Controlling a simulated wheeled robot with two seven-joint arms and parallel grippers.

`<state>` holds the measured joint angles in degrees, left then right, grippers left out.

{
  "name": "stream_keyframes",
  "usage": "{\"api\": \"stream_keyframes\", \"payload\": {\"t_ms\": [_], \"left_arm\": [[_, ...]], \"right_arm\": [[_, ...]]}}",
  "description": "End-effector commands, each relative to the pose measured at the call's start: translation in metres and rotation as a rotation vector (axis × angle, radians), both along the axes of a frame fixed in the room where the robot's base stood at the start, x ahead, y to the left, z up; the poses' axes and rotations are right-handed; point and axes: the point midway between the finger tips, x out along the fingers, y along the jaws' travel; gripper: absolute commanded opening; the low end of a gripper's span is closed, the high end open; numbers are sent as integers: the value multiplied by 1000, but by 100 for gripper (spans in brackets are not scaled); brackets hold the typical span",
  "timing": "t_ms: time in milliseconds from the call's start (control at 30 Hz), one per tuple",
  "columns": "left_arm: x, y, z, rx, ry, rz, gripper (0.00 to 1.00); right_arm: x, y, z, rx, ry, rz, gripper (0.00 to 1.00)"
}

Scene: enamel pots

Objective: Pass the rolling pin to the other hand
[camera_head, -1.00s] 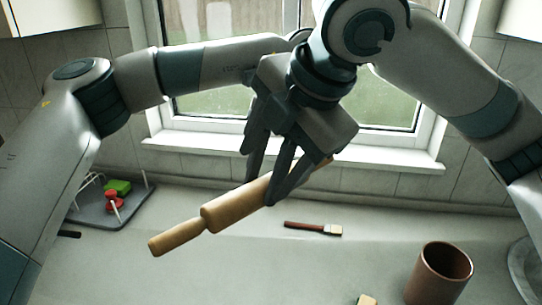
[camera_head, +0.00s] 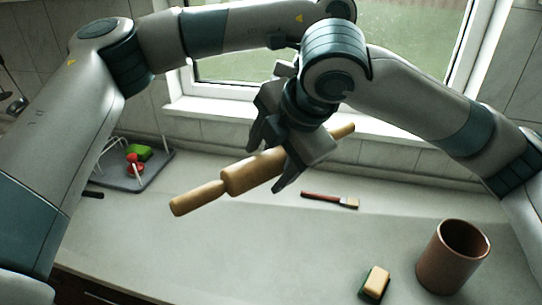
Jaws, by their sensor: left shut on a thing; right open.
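The wooden rolling pin (camera_head: 252,173) is held in the air above the counter, slanting from lower left to upper right. Its left handle and much of its barrel are clear; the right handle tip shows beyond the grippers. My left gripper (camera_head: 263,128) is shut on the pin, mostly hidden behind my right wrist, so its exact grip is unclear. My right gripper (camera_head: 286,168) is open at the pin's right part, with a dark finger crossing in front of the barrel. Whether that finger touches the pin cannot be told.
A brown pot (camera_head: 453,262) stands at the right, with a sponge (camera_head: 376,281) beside it. A brush (camera_head: 330,199) lies behind the pin. A grey rack tray (camera_head: 150,178) with green and red items is at the left. The window sill (camera_head: 225,118) is behind. The middle counter is clear.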

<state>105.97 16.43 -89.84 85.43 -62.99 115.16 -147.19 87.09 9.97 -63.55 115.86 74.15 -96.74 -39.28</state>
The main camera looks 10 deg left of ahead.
Motion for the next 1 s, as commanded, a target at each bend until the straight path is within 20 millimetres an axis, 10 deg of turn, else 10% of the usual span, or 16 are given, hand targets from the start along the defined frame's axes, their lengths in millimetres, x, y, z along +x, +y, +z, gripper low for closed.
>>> {"api": "stream_keyframes", "payload": {"t_ms": [167,400,433,533,1000], "left_arm": [[0,0,1,-1,-1,0,3],[0,0,1,-1,-1,0,3],[0,0,1,-1,-1,0,41],[0,0,1,-1,-1,0,61],[2,-2,6,0,-1,0,61]], "right_arm": [[0,0,0,0,0,0,61],[0,0,0,0,0,0,6],[0,0,1,2,-1,0,3],[0,0,1,2,-1,0,3],[0,0,1,1,-1,0,3]]}}
